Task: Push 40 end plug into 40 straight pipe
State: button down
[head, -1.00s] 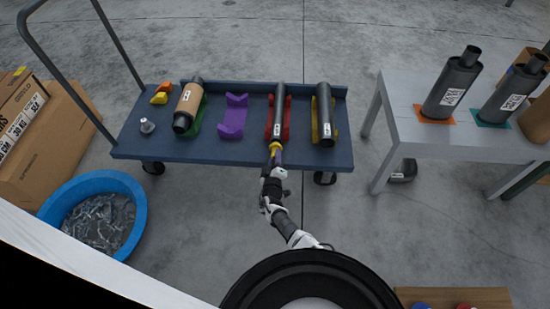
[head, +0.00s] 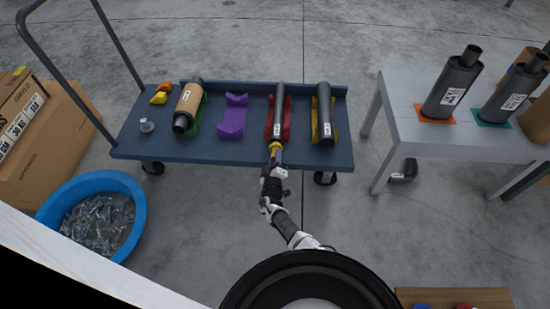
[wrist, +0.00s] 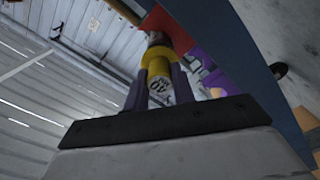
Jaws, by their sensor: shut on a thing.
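The 40 straight pipe (head: 278,105) is a slim dark pipe with a white label, lying in a red cradle (head: 287,118) on the blue cart. The 40 end plug (head: 275,146) is yellow and sits at the pipe's near end, in line with it. In the wrist view, the plug (wrist: 157,58) shows a wide yellow collar and a labelled stem between the purple fingers. My gripper (head: 276,158) is shut on the plug's stem; it also shows in the wrist view (wrist: 158,92). The collar hides the joint, so I cannot tell how deep the plug is.
The blue cart deck (head: 190,148) also holds a yellow cradle with a dark cylinder (head: 324,112), an empty purple cradle (head: 233,117) and a brown-wrapped muffler (head: 188,105). A grey table (head: 395,95) with mufflers stands right. A blue tub (head: 140,205) stands front left.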

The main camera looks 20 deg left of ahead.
jog(key=shift+b+x, duration=1.25)
jog(key=shift+x, duration=0.05)
jog(key=c, duration=1.1)
grip_release()
